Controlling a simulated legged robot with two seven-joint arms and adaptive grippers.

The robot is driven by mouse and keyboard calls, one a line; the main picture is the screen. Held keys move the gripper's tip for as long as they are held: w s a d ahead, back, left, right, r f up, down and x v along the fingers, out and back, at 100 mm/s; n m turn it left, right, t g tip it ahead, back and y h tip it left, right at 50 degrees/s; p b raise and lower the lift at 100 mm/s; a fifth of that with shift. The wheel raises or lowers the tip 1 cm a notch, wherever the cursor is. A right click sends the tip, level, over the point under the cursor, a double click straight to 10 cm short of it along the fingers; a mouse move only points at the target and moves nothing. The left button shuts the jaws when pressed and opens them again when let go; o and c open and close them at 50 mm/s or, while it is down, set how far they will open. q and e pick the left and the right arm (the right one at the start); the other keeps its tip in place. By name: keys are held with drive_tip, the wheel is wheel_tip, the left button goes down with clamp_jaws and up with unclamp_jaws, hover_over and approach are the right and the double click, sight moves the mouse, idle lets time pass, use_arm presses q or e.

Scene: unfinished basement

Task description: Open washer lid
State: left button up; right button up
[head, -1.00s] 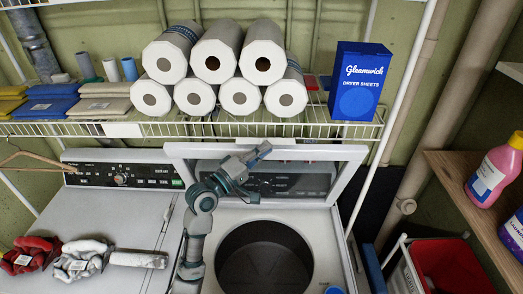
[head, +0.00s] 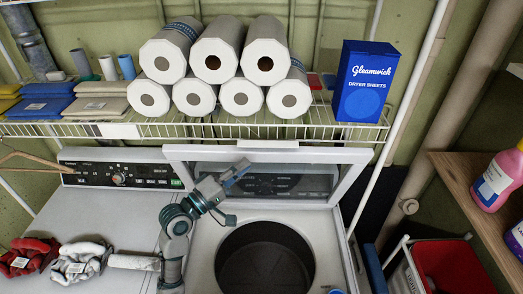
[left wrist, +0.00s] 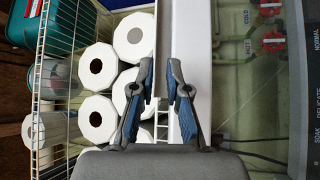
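The washer (head: 202,268) stands in the lower middle of the head view. Its lid (head: 345,170) is raised and leans back near the shelf, with a glass panel in a white frame. The round dark tub (head: 265,262) is uncovered. My left gripper (head: 242,168) is in front of the lid's left half, below its top edge. In the left wrist view its two fingers (left wrist: 161,75) are apart with nothing held between them, and the pale lid edge (left wrist: 197,50) runs behind them. My right gripper is not in view.
A wire shelf (head: 225,130) above the lid holds paper rolls (head: 213,60), folded cloths and a blue dryer sheets box (head: 362,80). A second machine (head: 95,205) at left bears red and grey cloth items. At right are a wooden shelf (head: 470,210) and a red-lined bin (head: 450,265).

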use_arm(q)
drive_tip(key=b+v, duration=0.2)
drive_tip(key=v, duration=1)
drive_tip(key=shift+s, duration=0.2)
idle(0.4)
drive_tip(key=shift+d, duration=0.1)
